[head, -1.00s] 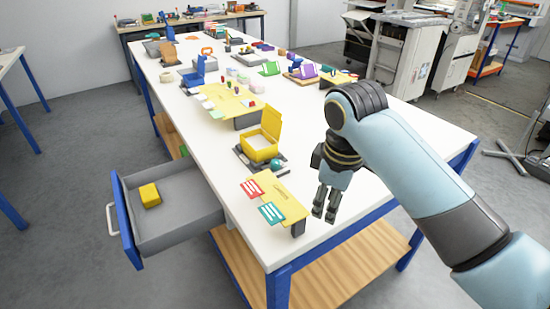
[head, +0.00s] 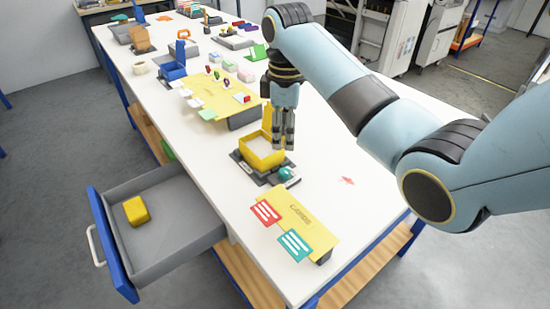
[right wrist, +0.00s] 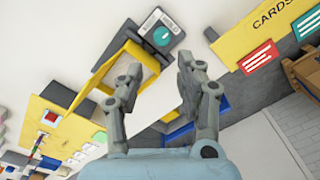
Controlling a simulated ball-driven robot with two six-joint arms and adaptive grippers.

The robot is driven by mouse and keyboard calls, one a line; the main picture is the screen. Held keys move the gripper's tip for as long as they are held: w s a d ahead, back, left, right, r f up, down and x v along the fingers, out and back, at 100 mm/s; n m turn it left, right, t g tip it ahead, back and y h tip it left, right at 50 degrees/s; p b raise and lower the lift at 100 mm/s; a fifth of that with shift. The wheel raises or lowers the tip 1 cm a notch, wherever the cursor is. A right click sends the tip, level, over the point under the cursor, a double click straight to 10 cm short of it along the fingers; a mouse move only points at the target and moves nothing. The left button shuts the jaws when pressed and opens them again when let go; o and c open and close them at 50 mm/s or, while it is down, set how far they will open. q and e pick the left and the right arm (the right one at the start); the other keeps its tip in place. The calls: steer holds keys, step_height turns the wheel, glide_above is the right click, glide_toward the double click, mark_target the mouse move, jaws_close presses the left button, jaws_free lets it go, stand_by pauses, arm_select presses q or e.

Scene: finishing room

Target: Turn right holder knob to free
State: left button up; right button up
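The round teal knob (head: 285,173) sits on a small plate with pale labels at the front right corner of a yellow open holder box (head: 262,152). The knob shows again in the right wrist view (right wrist: 162,35), ahead of the fingertips, with a white pointer line on it; the label words are too small to read. My right gripper (head: 283,146) points down above the box, close to the knob. In the right wrist view its fingers (right wrist: 159,67) are spread with nothing between them. My left gripper is not in view.
A yellow card stand (head: 296,220) with red and teal cards is at the table's near end. A yellow tray board (head: 222,97) with small items lies farther back. An open grey drawer (head: 172,240) holds a yellow block (head: 136,210). The white tabletop (head: 345,150) right of the box is largely clear.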

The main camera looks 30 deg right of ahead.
glide_above(284, 171)
step_height(284, 171, down, 6)
steer(key=shift+s+f, duration=0.1)
step_height(284, 171, down, 4)
steer(key=shift+r, duration=0.1)
steer(key=shift+c, duration=0.7)
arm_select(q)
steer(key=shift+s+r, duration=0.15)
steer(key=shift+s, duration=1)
arm_select(e)
jaws_close()
